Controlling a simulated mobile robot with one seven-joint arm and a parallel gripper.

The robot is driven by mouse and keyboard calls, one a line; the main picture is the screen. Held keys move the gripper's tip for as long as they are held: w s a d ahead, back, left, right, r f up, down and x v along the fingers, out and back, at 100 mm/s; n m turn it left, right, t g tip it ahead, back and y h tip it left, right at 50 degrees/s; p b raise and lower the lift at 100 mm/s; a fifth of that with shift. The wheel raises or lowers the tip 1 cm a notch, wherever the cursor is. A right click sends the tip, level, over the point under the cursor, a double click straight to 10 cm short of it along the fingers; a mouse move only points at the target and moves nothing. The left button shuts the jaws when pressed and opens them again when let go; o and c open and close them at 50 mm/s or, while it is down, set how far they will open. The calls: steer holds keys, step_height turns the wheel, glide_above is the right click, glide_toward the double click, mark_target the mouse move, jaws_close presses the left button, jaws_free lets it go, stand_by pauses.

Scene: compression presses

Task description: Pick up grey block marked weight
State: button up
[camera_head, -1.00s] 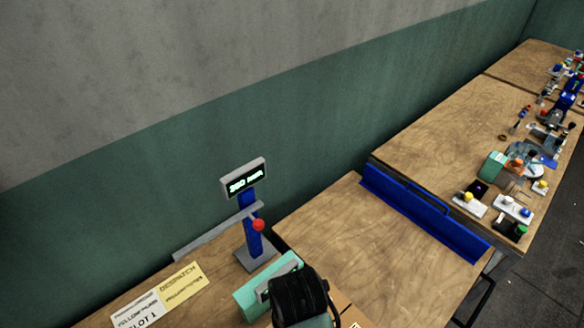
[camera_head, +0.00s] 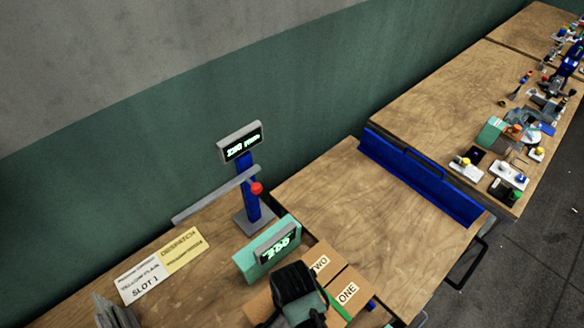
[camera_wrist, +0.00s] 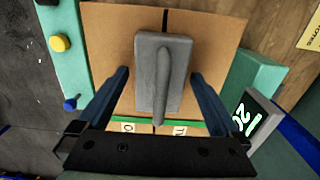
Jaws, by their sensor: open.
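A grey block (camera_wrist: 150,75) with a raised bar handle lies on top of a brown cardboard surface in the wrist view. I can read no marking on it there. My gripper (camera_wrist: 163,78) is open above the block, one dark blue finger on each side. The fingers look apart from the block; their height above it is hard to tell. In the head view my black gripper (camera_head: 296,290) is over the cardboard boxes marked TWO (camera_head: 320,262) and ONE (camera_head: 347,292). The block is hidden there.
A teal housing with a lit display (camera_head: 255,262) stands beside the boxes. Behind it is a blue post with a screen and red knob (camera_head: 256,189). A blue barrier (camera_head: 420,180) edges the neighbouring table. The wooden top (camera_head: 340,205) before it is clear.

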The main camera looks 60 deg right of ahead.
steer(key=shift+f, duration=0.15)
jaws_close()
steer(key=shift+w, duration=0.1)
stand_by(0.5)
